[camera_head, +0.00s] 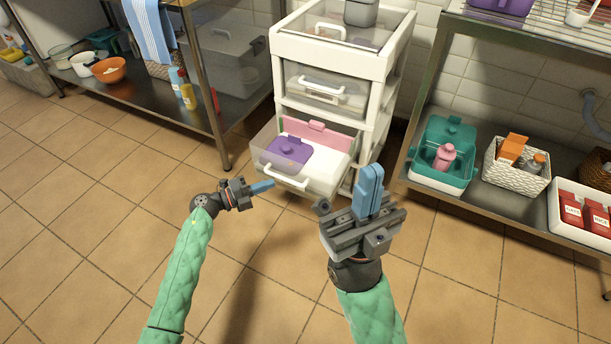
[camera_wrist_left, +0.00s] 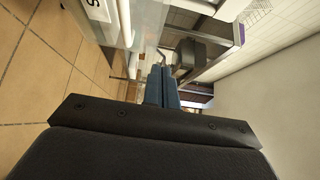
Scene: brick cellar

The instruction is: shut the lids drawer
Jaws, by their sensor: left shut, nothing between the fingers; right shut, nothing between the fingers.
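The lids drawer (camera_head: 262,150) is the lowest drawer of a white drawer unit (camera_head: 365,62). It is clear-walled, pulled out towards me, and has a white handle (camera_head: 287,181). A purple lid (camera_head: 288,150) and a pink lid (camera_head: 318,133) lie inside it. My left gripper (camera_head: 262,187) is shut and empty, just in front of the drawer's left front; I cannot tell whether it touches. Its shut blue fingers (camera_wrist_left: 161,88) also show in the left wrist view. My right gripper (camera_head: 370,188) is shut and empty, pointing up, to the right of the drawer and nearer me.
The two drawers above look shut. A steel shelf (camera_head: 140,90) stands to the left, its leg close to the drawer. Another shelf (camera_head: 480,215) on the right holds a teal box (camera_head: 428,170) and a white basket (camera_head: 517,177). The tiled floor in front is clear.

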